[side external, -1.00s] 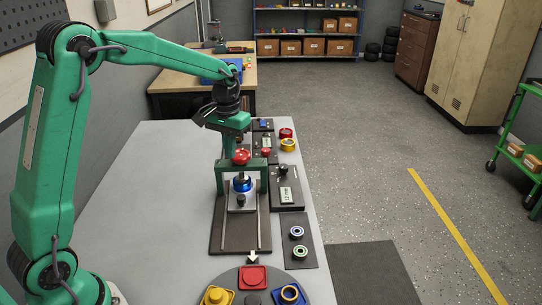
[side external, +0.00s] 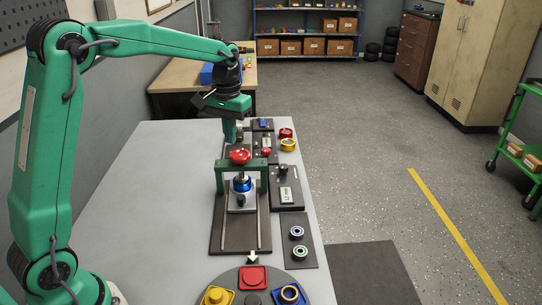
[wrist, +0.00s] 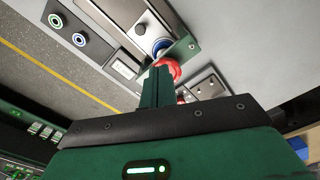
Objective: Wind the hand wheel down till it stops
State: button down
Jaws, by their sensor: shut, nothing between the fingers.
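The red hand wheel (side external: 240,157) sits on top of a green press frame (side external: 263,178). Under the frame a blue round part (side external: 242,184) stands on a light plate. My gripper (side external: 231,139) is shut and empty, pointing down just above and behind the wheel. In the side view a gap to the wheel is hard to judge. In the wrist view my shut fingers (wrist: 158,72) partly cover the red wheel (wrist: 173,66), and the blue part (wrist: 161,46) shows beyond it.
A dark box with a small display (side external: 287,196) stands right of the frame. Red and yellow rings (side external: 288,144) lie at the back right. A dark strip with two round buttons (side external: 298,242) and a turntable with coloured pieces (side external: 253,277) are in front. The table's left side is clear.

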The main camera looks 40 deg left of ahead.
jog(key=shift+f, duration=0.15)
notch_tip(320, 180, down, 7)
dwell(0.9)
jog(key=shift+w+a, duration=0.1)
jog(key=shift+w, duration=0.35)
dwell(0.8)
jog(key=shift+a, duration=0.2)
jog(key=shift+s+d, duration=0.15)
jog(key=shift+s, duration=0.35)
dwell(0.3)
jog(key=shift+r, duration=0.2)
notch_tip(320, 180, up, 6)
jog(key=shift+f, duration=0.1)
dwell(0.5)
jog(key=shift+s, duration=0.1)
